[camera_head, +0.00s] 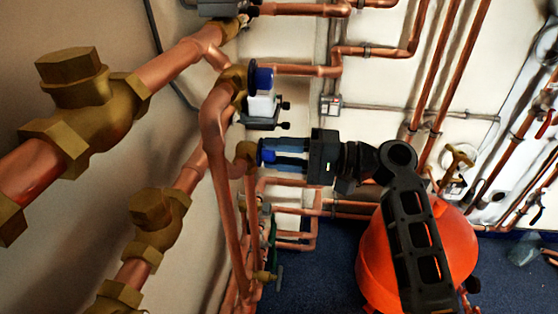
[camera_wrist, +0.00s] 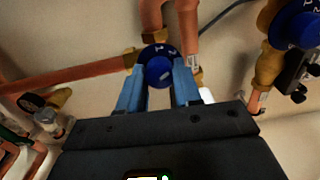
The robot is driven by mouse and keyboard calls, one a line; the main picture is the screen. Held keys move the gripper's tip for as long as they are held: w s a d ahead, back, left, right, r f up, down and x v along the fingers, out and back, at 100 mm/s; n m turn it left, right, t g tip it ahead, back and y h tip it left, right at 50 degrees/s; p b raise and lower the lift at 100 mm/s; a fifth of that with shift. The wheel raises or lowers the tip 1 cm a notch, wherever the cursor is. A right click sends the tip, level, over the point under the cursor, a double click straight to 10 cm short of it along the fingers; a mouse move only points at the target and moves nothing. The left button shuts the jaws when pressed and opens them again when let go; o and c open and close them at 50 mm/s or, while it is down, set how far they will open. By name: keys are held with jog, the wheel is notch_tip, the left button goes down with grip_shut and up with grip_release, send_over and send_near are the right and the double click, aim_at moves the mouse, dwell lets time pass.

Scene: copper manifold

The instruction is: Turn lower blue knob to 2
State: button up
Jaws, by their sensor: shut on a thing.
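The lower blue knob (camera_head: 268,151) sits on a brass valve at the end of the copper pipework in the head view. In the wrist view the same blue knob (camera_wrist: 158,70) shows face-on with white markings, partly hidden; I cannot read them surely. My gripper (camera_head: 272,153) comes from the right, its blue fingers on either side of the knob. In the wrist view my gripper (camera_wrist: 158,84) is shut on the knob. An upper blue knob (camera_head: 262,78) with a white body sits above it, apart from my gripper.
Large brass fittings (camera_head: 80,80) and thick copper pipes fill the left. Another blue knob (camera_wrist: 297,25) is at the wrist view's upper right. A copper pipe (camera_head: 225,190) runs down close left of the lower knob. An orange rounded object (camera_head: 375,255) stands below my arm.

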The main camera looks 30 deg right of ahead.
jog(key=shift+f+n+b, duration=0.1)
jog(key=shift+n+b, duration=0.3)
jog(key=shift+n, duration=0.2)
jog(key=o, duration=1)
jog(key=shift+o, duration=0.2)
jog(key=v, duration=0.7)
jog(key=shift+s+d, duration=0.25)
jog(key=shift+d, duration=0.05)
